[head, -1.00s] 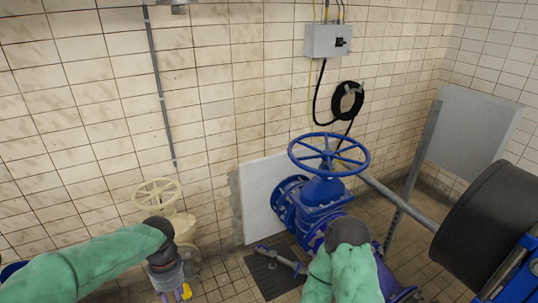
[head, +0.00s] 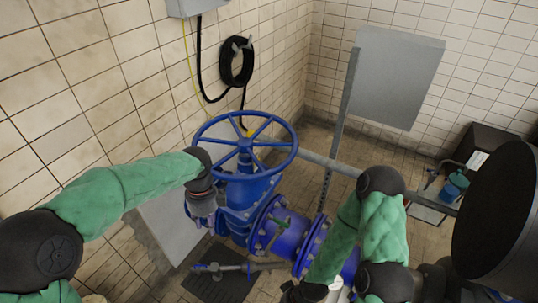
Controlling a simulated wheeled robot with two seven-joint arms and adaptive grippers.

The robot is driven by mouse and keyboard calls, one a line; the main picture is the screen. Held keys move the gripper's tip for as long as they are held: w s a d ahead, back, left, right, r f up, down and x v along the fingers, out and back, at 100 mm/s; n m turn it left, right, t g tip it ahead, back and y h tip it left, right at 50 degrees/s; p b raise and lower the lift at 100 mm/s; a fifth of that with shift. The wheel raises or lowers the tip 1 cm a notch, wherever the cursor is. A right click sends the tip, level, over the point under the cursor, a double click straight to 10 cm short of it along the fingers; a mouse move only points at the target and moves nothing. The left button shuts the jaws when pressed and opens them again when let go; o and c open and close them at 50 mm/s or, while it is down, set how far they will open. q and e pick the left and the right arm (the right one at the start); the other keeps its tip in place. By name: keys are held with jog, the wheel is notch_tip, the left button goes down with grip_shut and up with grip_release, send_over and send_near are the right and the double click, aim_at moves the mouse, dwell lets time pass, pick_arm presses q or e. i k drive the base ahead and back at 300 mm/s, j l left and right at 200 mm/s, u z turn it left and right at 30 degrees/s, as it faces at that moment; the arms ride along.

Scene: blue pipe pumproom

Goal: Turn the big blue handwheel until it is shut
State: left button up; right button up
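The big blue handwheel (head: 283,158) sits level on top of the blue valve (head: 238,222), in the middle of the head view. Its rim and spokes show well, except at the left edge. My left gripper (head: 203,210) is at the left side of the wheel, pointing down, with its wrist overlapping the left rim. I cannot tell whether it touches the rim. Its fingers are small and dark, and their opening is unclear. My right arm bends down in front of the blue pipe, and its gripper does not show.
A black cable coil (head: 236,62) hangs on the tiled wall behind the wheel. A grey panel (head: 397,77) stands on a post behind right. A large dark round object (head: 493,218) is at the right. A small pipe with a tap (head: 238,267) lies low in front.

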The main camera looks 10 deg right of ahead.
aim_at(244, 146)
jog(key=i+l+z, duration=0.15)
jog(key=i, duration=0.35)
jog(key=i+l+z, duration=0.15)
jog(key=i, duration=0.35)
jog(key=k+l, duration=0.05)
jog(key=l, duration=0.05)
